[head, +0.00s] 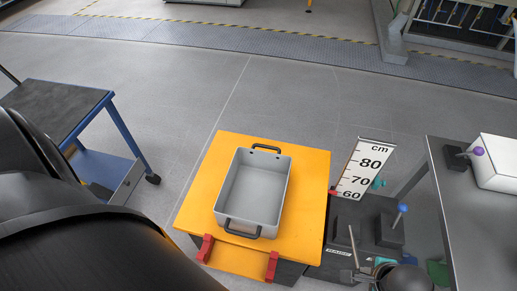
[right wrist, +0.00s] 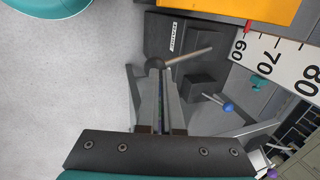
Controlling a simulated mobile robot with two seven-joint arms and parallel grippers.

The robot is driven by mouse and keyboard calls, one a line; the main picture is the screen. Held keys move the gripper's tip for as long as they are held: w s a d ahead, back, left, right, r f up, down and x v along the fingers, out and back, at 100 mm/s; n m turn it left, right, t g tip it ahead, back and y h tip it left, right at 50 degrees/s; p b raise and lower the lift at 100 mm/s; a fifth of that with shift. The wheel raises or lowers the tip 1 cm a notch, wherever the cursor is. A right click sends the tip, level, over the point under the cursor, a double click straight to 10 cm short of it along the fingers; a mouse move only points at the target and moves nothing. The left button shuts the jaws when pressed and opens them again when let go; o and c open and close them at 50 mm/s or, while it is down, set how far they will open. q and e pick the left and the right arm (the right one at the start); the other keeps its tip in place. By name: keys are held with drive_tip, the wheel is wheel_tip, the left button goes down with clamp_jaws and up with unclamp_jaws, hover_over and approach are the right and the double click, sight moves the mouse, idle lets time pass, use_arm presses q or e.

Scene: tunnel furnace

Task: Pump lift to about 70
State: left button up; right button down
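The lift has a yellow platform (head: 310,165) with a grey bin on it. A white cm scale (head: 362,168), marked 60, 70 and 80, stands at its right. The red pointer (right wrist: 248,27) sits close to the 60 mark. The pump lever is a thin rod (head: 353,244); in the right wrist view the rod (right wrist: 192,55) runs from a dark round knob (right wrist: 155,63). My right gripper (right wrist: 159,72) has its fingers close together at this knob and appears shut on it; the exact contact is partly hidden. It shows at lower right in the head view (head: 374,270). My left gripper is out of view.
The grey bin (head: 284,195) has black handles. A blue-knobbed lever (head: 402,210) stands right of the pump rod. A grey table (head: 460,215) with a purple-knobbed device is at right. A blue cart (head: 75,110) is at left. Floor behind the lift is clear.

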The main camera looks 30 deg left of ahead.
drive_tip(key=shift+s+d+f+b, duration=0.1)
drive_tip(key=shift+s+f, duration=0.2)
drive_tip(key=shift+f, duration=0.3)
drive_tip(key=shift+s+d+f+b, duration=0.15)
drive_tip(key=shift+s+f, duration=0.1)
drive_tip(key=shift+f, duration=0.3)
drive_tip(key=shift+s+d+f+b, duration=0.1)
drive_tip(key=shift+s+f, duration=0.2)
drive_tip(key=shift+f, duration=0.4)
drive_tip(key=shift+s+d+f+b, duration=0.1)
drive_tip(key=shift+s+f+b, duration=0.15)
drive_tip(key=shift+f, duration=0.4)
drive_tip(key=shift+s+d+f+b, duration=0.1)
drive_tip(key=shift+f+b, duration=0.15)
drive_tip(key=shift+f, duration=0.35)
drive_tip(key=shift+s+f+b, duration=0.2)
drive_tip(key=shift+f+b, duration=0.05)
drive_tip(key=shift+f, duration=0.4)
drive_tip(key=f+b, duration=0.1)
drive_tip(key=f, duration=0.2)
drive_tip(key=shift+s+f+b, duration=0.2)
drive_tip(key=shift+f+b, duration=0.1)
drive_tip(key=shift+b, duration=0.1)
